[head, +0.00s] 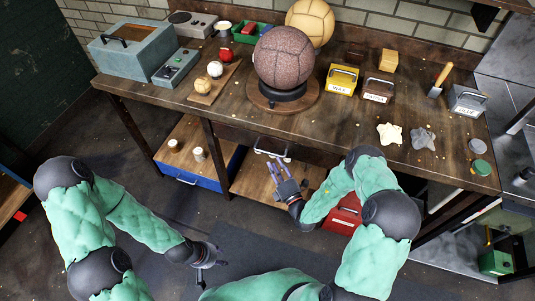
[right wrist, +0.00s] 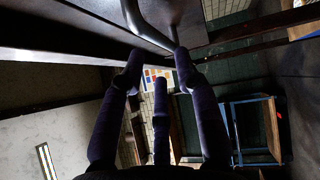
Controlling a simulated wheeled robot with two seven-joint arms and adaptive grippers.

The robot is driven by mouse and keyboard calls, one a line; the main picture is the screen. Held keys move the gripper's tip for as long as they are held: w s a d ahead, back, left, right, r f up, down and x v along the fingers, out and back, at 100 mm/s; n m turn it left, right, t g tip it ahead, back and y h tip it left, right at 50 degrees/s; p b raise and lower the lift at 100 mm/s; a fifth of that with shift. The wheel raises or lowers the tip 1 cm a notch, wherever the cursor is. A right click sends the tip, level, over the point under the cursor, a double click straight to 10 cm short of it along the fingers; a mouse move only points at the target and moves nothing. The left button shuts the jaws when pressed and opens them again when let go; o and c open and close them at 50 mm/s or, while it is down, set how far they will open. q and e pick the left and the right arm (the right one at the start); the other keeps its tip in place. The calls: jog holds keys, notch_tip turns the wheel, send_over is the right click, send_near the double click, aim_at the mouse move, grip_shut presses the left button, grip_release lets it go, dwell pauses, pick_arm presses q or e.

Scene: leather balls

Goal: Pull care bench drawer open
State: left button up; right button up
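The care bench (head: 330,135) has a dark wooden top with a drawer under its front edge. The drawer's pale metal handle (head: 272,153) shows in the head view. The handle also shows in the right wrist view (right wrist: 150,27) as a curved grey bar at the top. My right gripper (head: 276,169) is just below and in front of the handle, palm side towards the bench. Its purple fingers (right wrist: 160,60) are spread, with tips close to the handle; contact is unclear. My left gripper (head: 207,263) hangs low over the floor, away from the bench; its fingers are too small to read.
A brown ball (head: 284,56) rests on a round stand on the bench, among tins and small balls. Floor in front is clear.

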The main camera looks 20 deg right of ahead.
aim_at(268, 152)
jog(key=b+x, duration=0.1)
jog(key=x, duration=0.5)
jog(key=shift+w+a+b, duration=0.1)
jog(key=shift+w+b, duration=0.2)
jog(key=shift+w, duration=0.1)
grip_shut()
